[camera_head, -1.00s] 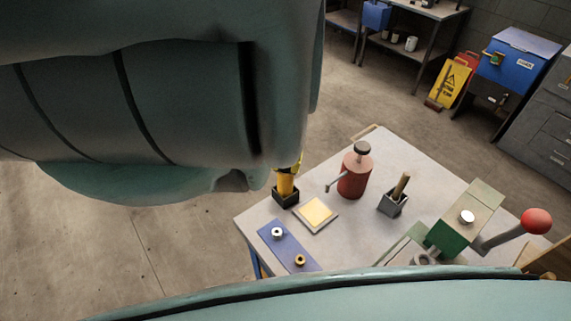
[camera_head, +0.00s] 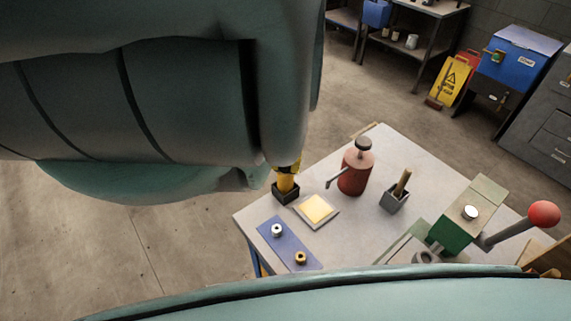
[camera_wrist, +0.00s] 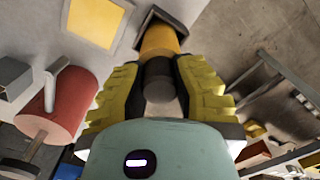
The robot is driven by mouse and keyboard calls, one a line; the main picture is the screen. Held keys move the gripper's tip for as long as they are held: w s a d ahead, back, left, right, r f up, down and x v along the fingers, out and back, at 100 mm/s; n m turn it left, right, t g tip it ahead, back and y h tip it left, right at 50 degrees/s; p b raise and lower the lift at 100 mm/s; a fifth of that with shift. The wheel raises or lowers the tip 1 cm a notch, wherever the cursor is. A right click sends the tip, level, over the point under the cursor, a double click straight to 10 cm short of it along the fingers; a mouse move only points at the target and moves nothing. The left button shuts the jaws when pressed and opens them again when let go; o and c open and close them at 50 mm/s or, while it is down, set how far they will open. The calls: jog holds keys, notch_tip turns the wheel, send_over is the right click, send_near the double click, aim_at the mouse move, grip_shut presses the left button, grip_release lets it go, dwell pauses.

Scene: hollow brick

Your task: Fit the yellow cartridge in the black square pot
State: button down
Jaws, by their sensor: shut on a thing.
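The yellow cartridge (camera_head: 286,183) stands upright at the far left corner of the table, with its lower end in the mouth of the black square pot (camera_head: 286,195). How deep it sits is hidden. In the wrist view the yellow cartridge (camera_wrist: 160,40) has a dark end toward me, and the black pot (camera_wrist: 148,22) surrounds its far end. My gripper (camera_wrist: 158,82) has its yellow ridged fingers on both sides of the cartridge's dark end, shut on it. In the head view my gripper (camera_head: 287,166) is mostly hidden behind my arm.
A yellow square in a pale frame (camera_head: 317,209) lies beside the pot. A red can with a spout (camera_head: 355,175), a grey square holder (camera_head: 394,199) and a green press (camera_head: 462,225) stand to the right. A blue mat (camera_head: 289,244) with two rings lies in front.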

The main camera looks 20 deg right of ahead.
jog(key=shift+f+b, duration=0.35)
jog(key=shift+f, duration=0.15)
jog(key=c, duration=0.8)
grip_release()
jog(key=shift+r, duration=0.2)
jog(key=shift+w+d+r, duration=0.1)
jog(key=shift+w+r, duration=0.05)
jog(key=shift+r, duration=2.45)
jog(key=shift+w+r, duration=0.1)
jog(key=shift+r, duration=3.15)
jog(key=shift+s, duration=0.1)
